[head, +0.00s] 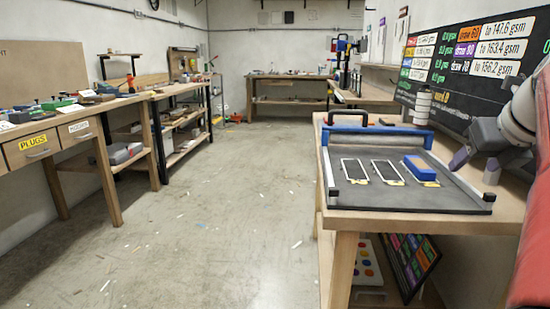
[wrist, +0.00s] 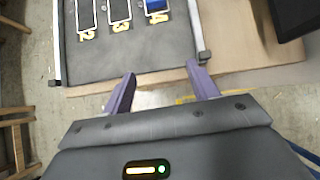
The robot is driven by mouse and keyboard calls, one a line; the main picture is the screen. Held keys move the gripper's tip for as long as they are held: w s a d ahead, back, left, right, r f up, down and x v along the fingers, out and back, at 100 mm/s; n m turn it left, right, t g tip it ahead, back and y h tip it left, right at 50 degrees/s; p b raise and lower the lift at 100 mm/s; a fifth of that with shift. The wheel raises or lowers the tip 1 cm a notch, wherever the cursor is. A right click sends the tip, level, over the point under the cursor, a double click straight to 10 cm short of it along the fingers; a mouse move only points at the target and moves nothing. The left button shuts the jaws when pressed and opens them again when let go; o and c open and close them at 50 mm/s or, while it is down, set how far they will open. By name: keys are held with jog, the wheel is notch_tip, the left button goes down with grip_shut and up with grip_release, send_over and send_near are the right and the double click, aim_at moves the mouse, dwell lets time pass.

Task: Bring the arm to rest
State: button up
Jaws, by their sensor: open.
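My gripper (head: 475,166) hangs above the right side of the workbench in the head view, beside the dark tray, with its purple fingers apart. In the wrist view my gripper (wrist: 160,73) shows both purple fingers spread with nothing between them, over the bench's front edge. My light-coloured arm (head: 517,115) reaches in from the right in the head view.
The dark tray (head: 408,200) with a blue back bar (head: 378,140) holds white frames (head: 387,172) and a blue block (head: 419,167). A dark sign (head: 470,60) stands behind. Floor (head: 210,220) to the left is open.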

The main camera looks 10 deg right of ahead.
jog(key=s+a+f+n+g+y, duration=0.1)
jog(key=a+f+n, duration=0.4)
jog(key=a+n, duration=0.35)
jog(key=s+a+f+n, duration=0.1)
jog(key=a+f+n, duration=0.5)
jog(key=a+n, duration=0.25)
jog(key=s+a+f+n, duration=0.5)
jog(key=f+n, duration=0.2)
jog(key=n, duration=0.3)
jog(key=s+a+f+n+g, duration=0.1)
jog(key=s+a+f+n, duration=0.4)
jog(key=n, duration=0.6)
notch_tip(320, 180, down, 3)
jog(key=shift+s+r+y, duration=0.15)
jog(key=shift+r+y, duration=0.05)
jog(key=shift+y, duration=0.2)
jog(key=shift+a, duration=0.1)
